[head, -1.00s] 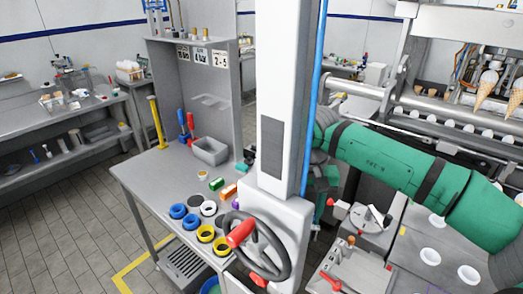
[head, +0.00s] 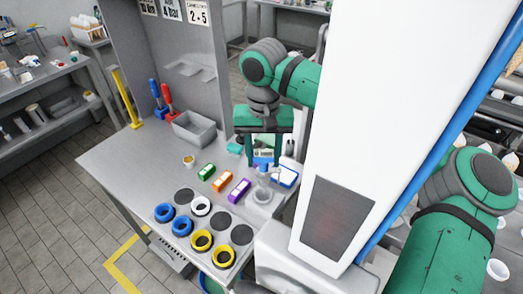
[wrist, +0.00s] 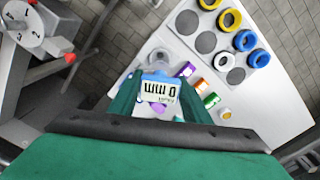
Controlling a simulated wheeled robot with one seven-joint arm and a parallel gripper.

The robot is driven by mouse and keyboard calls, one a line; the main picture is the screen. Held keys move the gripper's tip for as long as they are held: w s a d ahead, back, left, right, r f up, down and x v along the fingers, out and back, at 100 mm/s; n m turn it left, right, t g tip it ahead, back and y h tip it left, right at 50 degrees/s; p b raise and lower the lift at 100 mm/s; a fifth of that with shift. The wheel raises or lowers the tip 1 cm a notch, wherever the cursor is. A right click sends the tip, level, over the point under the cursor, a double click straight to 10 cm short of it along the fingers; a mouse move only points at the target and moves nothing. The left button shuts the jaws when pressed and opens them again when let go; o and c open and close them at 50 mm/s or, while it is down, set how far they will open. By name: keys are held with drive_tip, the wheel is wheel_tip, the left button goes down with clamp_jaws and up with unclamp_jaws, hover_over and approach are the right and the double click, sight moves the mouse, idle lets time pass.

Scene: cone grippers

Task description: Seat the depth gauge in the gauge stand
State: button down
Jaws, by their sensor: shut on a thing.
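I cannot tell whether gauge and stand touch.
Purple (head: 238,190), orange (head: 222,181) and green (head: 206,172) blocks lie left of the stand. Several blue, yellow and white rings and dark discs fill the bench front. A blue-edged white piece (head: 286,177) lies right. A grey bin (head: 194,129) stands behind.

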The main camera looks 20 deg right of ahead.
sight(263, 178)
drive_tip(key=shift+w+f, duration=0.2)
drive_tip(key=shift+f, duration=1.05)
drive_tip(key=shift+s+d+f, duration=0.2)
drive_tip(key=shift+d, duration=0.05)
drive_tip(key=shift+f, duration=0.35)
drive_tip(key=shift+a+f, duration=0.4)
drive_tip(key=shift+f, duration=0.45)
drive_tip(key=shift+d+f, duration=0.2)
drive_tip(key=shift+f, duration=1.55)
drive_tip(key=c, duration=0.9)
unclamp_jaws()
